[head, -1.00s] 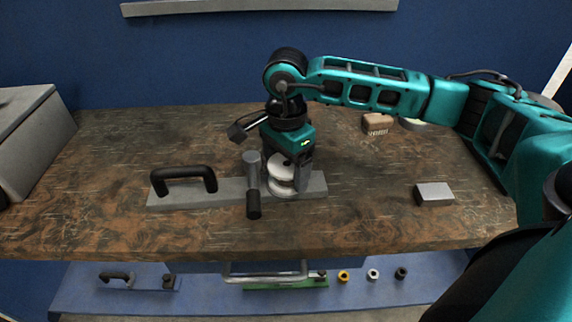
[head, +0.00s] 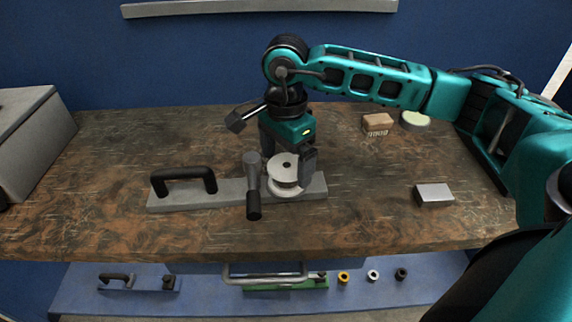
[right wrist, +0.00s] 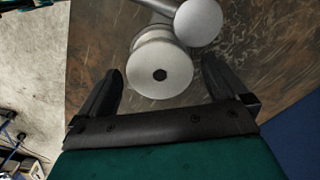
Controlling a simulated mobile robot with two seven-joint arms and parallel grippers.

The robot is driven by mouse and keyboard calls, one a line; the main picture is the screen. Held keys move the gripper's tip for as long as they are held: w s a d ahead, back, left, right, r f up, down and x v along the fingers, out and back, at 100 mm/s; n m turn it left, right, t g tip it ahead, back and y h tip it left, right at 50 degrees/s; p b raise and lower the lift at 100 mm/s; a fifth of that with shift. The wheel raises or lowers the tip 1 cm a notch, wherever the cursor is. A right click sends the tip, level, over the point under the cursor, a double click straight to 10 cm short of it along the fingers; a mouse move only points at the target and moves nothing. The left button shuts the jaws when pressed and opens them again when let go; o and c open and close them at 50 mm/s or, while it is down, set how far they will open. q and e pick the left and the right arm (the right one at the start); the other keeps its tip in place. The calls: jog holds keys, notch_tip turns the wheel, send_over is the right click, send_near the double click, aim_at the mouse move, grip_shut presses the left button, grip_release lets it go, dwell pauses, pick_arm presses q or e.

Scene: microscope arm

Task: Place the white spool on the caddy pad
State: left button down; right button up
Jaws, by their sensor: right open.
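The white spool (head: 283,166), with a dark centre hole, stands upright on the right part of a long grey base (head: 226,193) with a black handle (head: 183,175) at its left. I take this base to be the caddy; no separate pad can be told apart under the spool. My right gripper (head: 290,166) reaches down at the spool from behind. In the right wrist view its fingers (right wrist: 162,85) are spread, with the spool (right wrist: 148,75) ahead between them and visible space at both sides. My left gripper is out of view.
A grey post with a black-ended crank (head: 253,184) stands just left of the spool, close to my right gripper. A grey block (head: 434,194), a brown brush (head: 377,124) and a pale green disc (head: 415,119) lie right. A grey box (head: 30,130) stands far left.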

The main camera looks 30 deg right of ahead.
aim_at(286, 166)
notch_tip(286, 166, up, 10)
dwell(0.3)
jog(key=shift+s+f, duration=0.1)
dwell(0.4)
